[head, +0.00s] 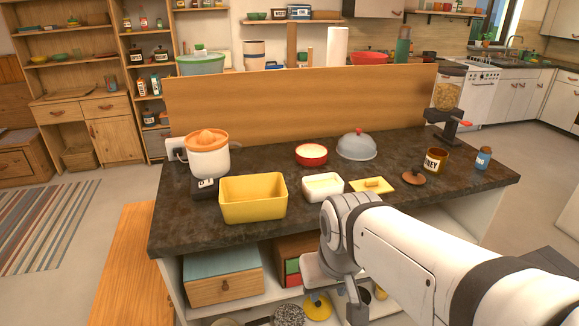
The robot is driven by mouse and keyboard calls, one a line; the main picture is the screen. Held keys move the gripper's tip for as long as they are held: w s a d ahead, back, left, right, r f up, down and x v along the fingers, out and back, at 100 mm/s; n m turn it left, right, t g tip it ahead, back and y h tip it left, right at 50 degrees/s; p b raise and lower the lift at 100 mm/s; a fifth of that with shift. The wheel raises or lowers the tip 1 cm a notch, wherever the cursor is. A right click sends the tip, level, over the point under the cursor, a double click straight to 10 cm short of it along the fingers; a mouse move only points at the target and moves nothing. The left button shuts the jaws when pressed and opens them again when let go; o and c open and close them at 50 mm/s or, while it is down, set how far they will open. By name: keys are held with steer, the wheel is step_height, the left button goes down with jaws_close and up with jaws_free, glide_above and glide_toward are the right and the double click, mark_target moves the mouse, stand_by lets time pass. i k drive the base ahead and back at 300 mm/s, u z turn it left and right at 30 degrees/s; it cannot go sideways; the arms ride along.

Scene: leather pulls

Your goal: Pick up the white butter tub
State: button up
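The white butter tub (323,188) is a small open rectangular container on the dark stone counter (290,226), near its front edge. It stands between a larger yellow tub and a flat yellow dish. My arm reaches in from the lower right, and its wrist partly covers the counter's front edge just right of and below the tub in the picture. My gripper (345,296) hangs low in front of the counter, before the lower shelf, apart from the tub. Its fingers are small and partly hidden, so I cannot tell whether they are open.
A yellow tub (253,199) stands left of the white tub, and a flat yellow dish (386,180) right of it. Behind are a red bowl (311,155) and a grey dome (357,146). An orange-topped juicer (208,157) stands left. A wooden backboard (290,105) rises behind.

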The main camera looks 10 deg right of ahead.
mark_target(316, 188)
steer(key=i, duration=0.9)
steer(key=u, duration=0.05)
